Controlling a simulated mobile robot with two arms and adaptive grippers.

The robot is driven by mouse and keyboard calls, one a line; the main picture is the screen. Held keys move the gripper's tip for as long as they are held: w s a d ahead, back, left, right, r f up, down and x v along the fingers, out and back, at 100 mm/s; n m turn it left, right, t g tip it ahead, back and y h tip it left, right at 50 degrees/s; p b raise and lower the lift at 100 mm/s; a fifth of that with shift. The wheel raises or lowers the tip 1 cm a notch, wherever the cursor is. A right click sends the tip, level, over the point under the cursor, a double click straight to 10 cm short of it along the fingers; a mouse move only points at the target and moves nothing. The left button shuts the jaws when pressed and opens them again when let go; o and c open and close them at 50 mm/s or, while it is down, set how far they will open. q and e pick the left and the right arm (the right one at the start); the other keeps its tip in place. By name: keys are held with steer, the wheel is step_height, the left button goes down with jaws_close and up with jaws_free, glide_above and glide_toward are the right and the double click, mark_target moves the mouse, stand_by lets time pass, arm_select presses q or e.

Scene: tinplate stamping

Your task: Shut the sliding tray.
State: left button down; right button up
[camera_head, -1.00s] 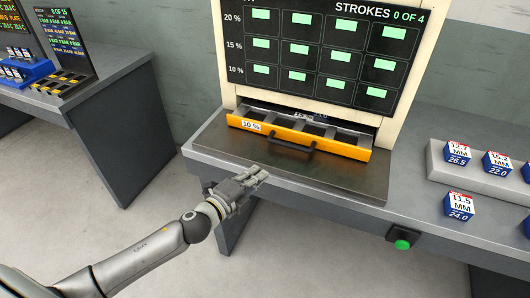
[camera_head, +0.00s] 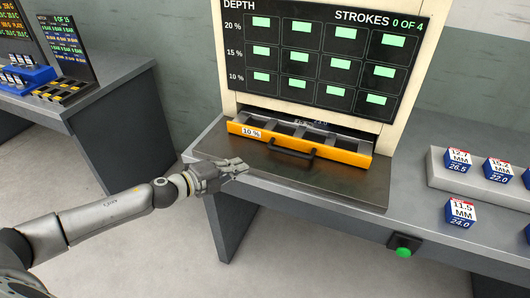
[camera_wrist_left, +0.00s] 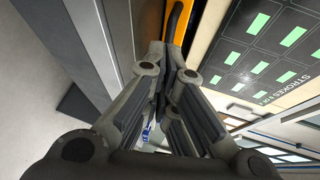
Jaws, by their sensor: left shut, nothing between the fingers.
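The sliding tray (camera_head: 340,143) has an orange-yellow front with a white "10 %" label and a dark handle (camera_head: 291,152). It sticks out of the press below the depth display, over a dark metal plate. Its compartments show behind the front. My left gripper (camera_head: 243,168) is shut and empty, at the front left edge of the plate, left of the handle and apart from it. In the left wrist view the shut fingers (camera_wrist_left: 165,62) point toward the orange front (camera_wrist_left: 177,22). My right gripper is not in view.
The press (camera_head: 428,50) carries a display reading "STROKES 0 OF 4". A green button (camera_head: 403,252) is on the bench front. Labelled cubes (camera_head: 459,211) and a grey block (camera_head: 478,180) are at right. The dark plate (camera_head: 330,180) before the tray is clear.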

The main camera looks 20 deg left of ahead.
mark_target(265, 162)
arm_select(q)
steer(key=x, duration=0.3)
steer(key=p+x, duration=0.1)
steer(key=x, duration=0.2)
steer(key=r+p+x, duration=0.1)
steer(key=x, duration=0.3)
steer(key=shift+w+d, duration=0.3)
steer(key=shift+w, duration=0.15)
